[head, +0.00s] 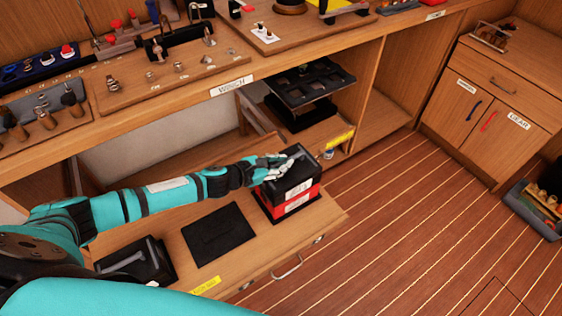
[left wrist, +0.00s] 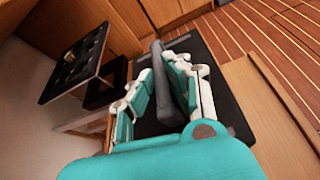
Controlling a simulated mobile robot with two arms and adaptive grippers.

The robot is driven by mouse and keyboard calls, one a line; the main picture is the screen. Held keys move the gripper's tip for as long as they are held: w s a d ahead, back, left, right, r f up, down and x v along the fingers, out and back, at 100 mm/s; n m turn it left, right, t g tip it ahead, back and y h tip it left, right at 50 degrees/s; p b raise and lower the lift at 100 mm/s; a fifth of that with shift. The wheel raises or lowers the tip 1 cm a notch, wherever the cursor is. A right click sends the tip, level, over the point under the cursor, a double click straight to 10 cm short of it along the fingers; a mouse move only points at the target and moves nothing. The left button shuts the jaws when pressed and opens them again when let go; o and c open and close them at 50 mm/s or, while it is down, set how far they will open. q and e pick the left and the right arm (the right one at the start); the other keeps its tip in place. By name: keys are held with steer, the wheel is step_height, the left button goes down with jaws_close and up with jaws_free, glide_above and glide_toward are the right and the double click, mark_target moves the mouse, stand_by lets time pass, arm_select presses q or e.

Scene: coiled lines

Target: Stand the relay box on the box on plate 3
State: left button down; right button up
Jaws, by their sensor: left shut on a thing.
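My left gripper (head: 272,167) is shut on the grey handle (left wrist: 170,85) of a black box (head: 298,181), which I take for the relay box; its label is too small to read. This box sits upright over a red box (head: 297,203), with no clear gap between them. The red box stands on a black plate at the right end of the pulled-out wooden board. In the left wrist view the gripper's fingers (left wrist: 165,92) lie on both sides of the handle. My right gripper is out of view.
An empty black plate (head: 218,235) lies left of the stack. Another black box with a handle (head: 145,262) stands further left. A dark tray (head: 308,80) sits in the open shelf behind. A workbench (head: 225,84) with tools runs above.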

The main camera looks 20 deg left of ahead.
arm_select(q)
steer(key=shift+f, duration=0.2)
steer(key=c, duration=1.2)
jaws_free()
steer(key=shift+v, duration=6)
steer(key=shift+r, duration=0.1)
